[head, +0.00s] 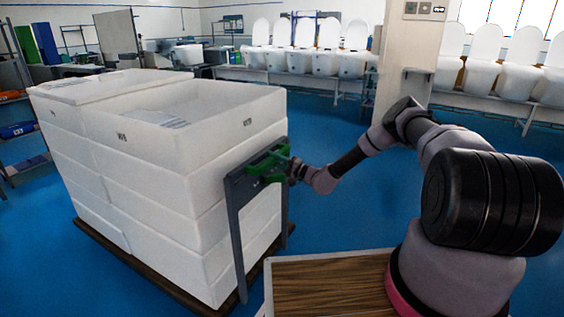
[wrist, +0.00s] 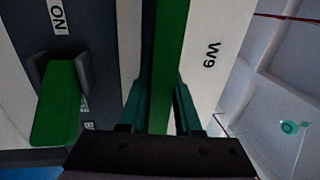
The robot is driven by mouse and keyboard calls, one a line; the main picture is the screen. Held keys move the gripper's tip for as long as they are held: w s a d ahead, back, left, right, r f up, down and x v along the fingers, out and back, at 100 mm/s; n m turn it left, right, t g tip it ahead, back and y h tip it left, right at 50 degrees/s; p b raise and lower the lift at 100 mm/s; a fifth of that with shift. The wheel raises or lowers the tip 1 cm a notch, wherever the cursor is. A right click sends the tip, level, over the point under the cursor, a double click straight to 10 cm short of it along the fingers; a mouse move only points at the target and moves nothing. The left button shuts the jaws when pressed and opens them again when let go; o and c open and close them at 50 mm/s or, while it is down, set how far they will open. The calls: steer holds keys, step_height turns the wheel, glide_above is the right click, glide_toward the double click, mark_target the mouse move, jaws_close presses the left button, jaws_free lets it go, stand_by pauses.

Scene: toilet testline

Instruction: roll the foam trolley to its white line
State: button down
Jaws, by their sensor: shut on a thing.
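The foam trolley (head: 145,268) is a low brown platform stacked with white foam boxes (head: 220,145), standing at the left of the head view. A grey push frame (head: 235,225) rises at its near right end, with a green bar (head: 262,165) across the top. My gripper (head: 289,170) is at the right end of this bar. In the wrist view my gripper's teal fingers (wrist: 160,105) stand on both sides of the green bar (wrist: 168,50), shut on it. A second green piece (wrist: 55,105) sits in a grey bracket to the left. No white line shows in either view.
Blue floor (head: 335,215) is open right of the trolley and behind it. A pillar (head: 405,65) stands at the back right. White toilets (head: 310,60) line racks along the back and right. Shelves (head: 20,130) stand at the far left, beyond the trolley.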

steer(key=shift+s+a+f, duration=0.1)
steer(key=shift+a+f, duration=0.15)
steer(key=shift+a, duration=0.15)
steer(key=c, duration=0.6)
jaws_free()
steer(key=shift+r, duration=0.1)
steer(key=shift+d, duration=0.1)
steer(key=shift+d, duration=0.2)
steer(key=v, duration=1)
steer(key=shift+s, duration=0.15)
